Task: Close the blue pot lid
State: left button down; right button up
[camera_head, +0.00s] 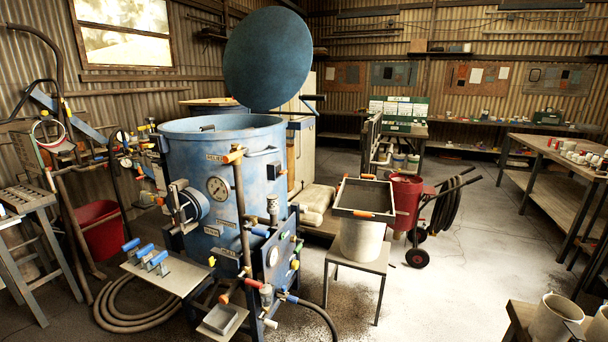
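The blue pot (225,165) is a large upright cylinder left of the middle, with gauges, valves and hoses on its front. Its round blue lid (268,58) stands raised above the rear right of the rim, so the pot's top is open. A handle with a dark grip (314,97) sticks out to the right below the lid. A side handle (263,152) sits on the pot wall near the rim. Neither of my grippers can be made out in this view.
A stand with a sieve tray (365,197) over a pale bucket (360,240) is right of the pot. A red cart (406,200) stands behind it. A red bucket (100,228) is at left. A workbench (560,155) is at right. The floor (460,260) between is clear.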

aim_at(268, 58)
jog(key=i+z, duration=0.1)
jog(key=z, duration=0.35)
jog(key=i+j+z, duration=0.1)
jog(key=z, duration=0.35)
jog(key=i+j+z, duration=0.15)
jog(key=z, duration=0.3)
jog(key=j+z, duration=0.15)
jog(key=j, duration=0.25)
jog(key=k+j+u, duration=0.1)
jog(key=j+u, duration=0.3)
jog(key=j, duration=0.6)
jog(key=j+u, duration=0.4)
jog(key=j, duration=0.6)
jog(key=j+u, duration=0.1)
jog(key=j, duration=1.1)
jog(key=i, duration=0.05)
